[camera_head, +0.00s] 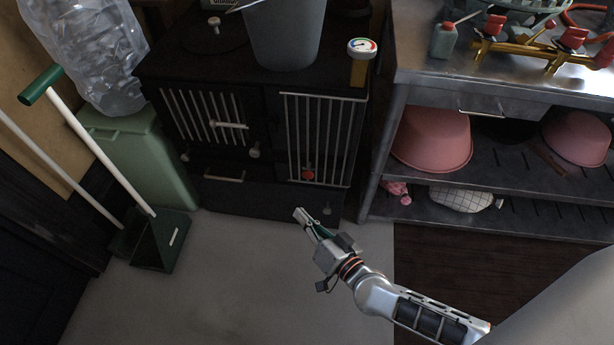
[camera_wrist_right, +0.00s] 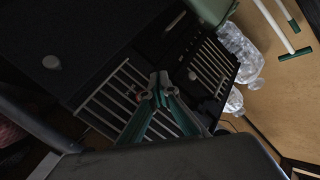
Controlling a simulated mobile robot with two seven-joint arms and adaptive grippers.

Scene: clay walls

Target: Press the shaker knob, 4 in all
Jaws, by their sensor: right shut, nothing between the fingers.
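A round red knob (camera_head: 308,173), likely the shaker knob, sits low on the front of the black stove (camera_head: 250,196), at the foot of the right barred grille. My right gripper (camera_head: 300,214) is shut and empty. In the head view its tips show just below the red knob, in front of the stove's lower front; I cannot tell the gap in depth. In the right wrist view the shut fingers (camera_wrist_right: 158,80) point at the barred front, with a bit of red beside the tips, partly hidden by them. My left gripper is not in view.
A grey bucket (camera_head: 284,35) and a dial gauge (camera_head: 361,47) stand on top. A metal shelf unit (camera_head: 415,72) with pink bowls is at right. A green dustpan (camera_head: 150,240) stands left. Grey floor in front is clear.

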